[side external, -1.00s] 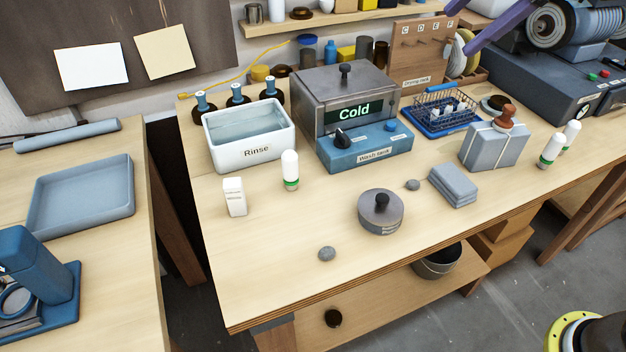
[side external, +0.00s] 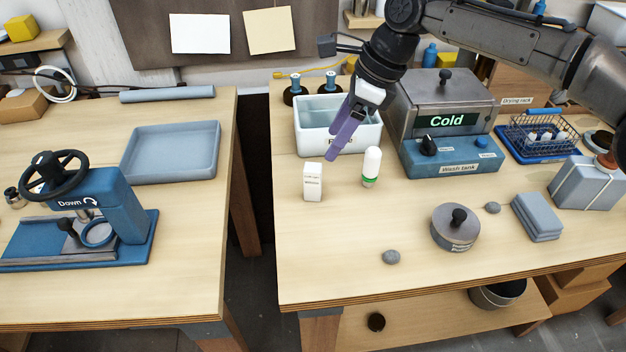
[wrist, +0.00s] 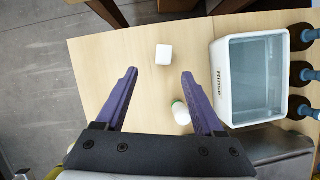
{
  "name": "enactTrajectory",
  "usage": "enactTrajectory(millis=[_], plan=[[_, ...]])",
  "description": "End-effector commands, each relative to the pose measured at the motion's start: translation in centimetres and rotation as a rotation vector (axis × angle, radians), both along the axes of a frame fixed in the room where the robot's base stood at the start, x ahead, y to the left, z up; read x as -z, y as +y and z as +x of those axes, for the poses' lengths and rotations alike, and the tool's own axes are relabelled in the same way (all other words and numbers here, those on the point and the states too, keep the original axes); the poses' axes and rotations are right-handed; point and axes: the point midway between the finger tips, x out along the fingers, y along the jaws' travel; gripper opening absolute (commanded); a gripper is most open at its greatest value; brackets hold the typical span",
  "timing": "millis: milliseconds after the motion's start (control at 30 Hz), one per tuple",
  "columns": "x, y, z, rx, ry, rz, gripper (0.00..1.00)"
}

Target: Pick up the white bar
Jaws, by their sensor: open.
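A small white upright block (side external: 313,182) with faint printing on its front stands on the right-hand bench, in front of the rinse tub; it looks like the white bar. In the wrist view the white block (wrist: 164,54) lies ahead of and between the two purple fingertips. My gripper (side external: 340,143) is open and empty, above the bench and just behind and right of the block in the side view. My gripper (wrist: 160,74) shows both fingers spread in the wrist view. The block is apart from the fingers.
A white bottle with a green band (side external: 371,168) stands close to the right of the block, and near one finger in the wrist view (wrist: 181,113). The white rinse tub (side external: 365,138) is behind. A grey stone (side external: 391,257) lies in front. The bench left of the block is clear.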

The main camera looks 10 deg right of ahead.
Motion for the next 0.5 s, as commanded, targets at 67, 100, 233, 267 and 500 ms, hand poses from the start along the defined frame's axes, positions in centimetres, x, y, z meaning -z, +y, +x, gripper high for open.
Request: enactTrajectory(millis=[67, 100, 233, 267, 500], plan=[[1.3, 0.4, 0.1, 0.000, 0.003, -0.002, 0.70], [2.0, 0.6, 0.2, 0.000, 0.003, -0.002, 0.70], [4.4, 1.5, 0.4, 0.000, 0.003, -0.002, 0.70], [4.9, 1.7, 0.4, 0.000, 0.003, -0.002, 0.70], [7.0, 2.7, 0.8, 0.000, -0.001, 0.001, 0.70]])
